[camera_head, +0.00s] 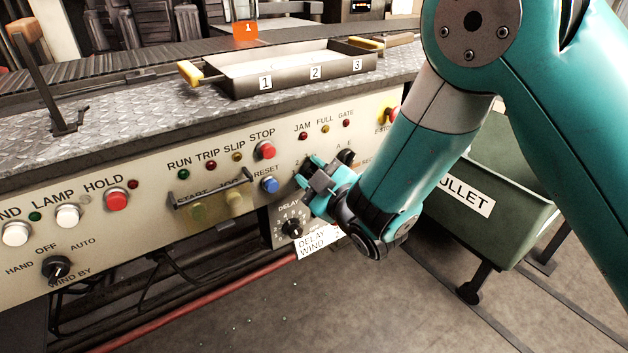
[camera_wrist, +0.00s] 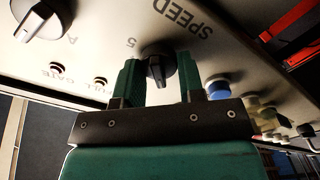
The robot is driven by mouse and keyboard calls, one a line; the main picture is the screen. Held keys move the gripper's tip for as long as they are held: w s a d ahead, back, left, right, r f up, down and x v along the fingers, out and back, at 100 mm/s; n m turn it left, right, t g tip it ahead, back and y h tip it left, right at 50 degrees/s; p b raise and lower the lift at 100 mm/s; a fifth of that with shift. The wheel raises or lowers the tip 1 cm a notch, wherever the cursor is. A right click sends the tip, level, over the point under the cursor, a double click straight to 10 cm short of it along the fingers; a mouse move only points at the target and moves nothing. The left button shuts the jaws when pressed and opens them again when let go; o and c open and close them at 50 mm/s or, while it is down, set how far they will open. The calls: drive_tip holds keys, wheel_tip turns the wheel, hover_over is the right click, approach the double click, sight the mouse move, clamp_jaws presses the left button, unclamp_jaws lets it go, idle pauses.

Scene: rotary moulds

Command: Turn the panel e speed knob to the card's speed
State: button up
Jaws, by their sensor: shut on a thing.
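The speed knob (camera_wrist: 157,66) is a dark round knob with a raised ridge, under the word SPEED, which shows upside down in the wrist view. In the head view my gripper (camera_head: 318,182) is at the panel front (camera_head: 150,180), right of the RESET button, and hides the knob.
Another selector knob (camera_wrist: 42,22) sits near in the wrist view. Below my gripper are the DELAY knob (camera_head: 292,228) and a white DELAY WIND tag (camera_head: 318,243). A blue RESET button (camera_head: 270,185) is close left. A green bin (camera_head: 505,190) stands right.

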drive_tip(key=n, duration=0.4)
drive_tip(key=shift+f+n+b, duration=0.2)
drive_tip(key=shift+n+b, duration=0.1)
drive_tip(key=shift+b, duration=0.1)
drive_tip(key=shift+s+a+f+n, duration=0.1)
drive_tip(key=shift+n, duration=2.5)
drive_tip(key=o, duration=0.9)
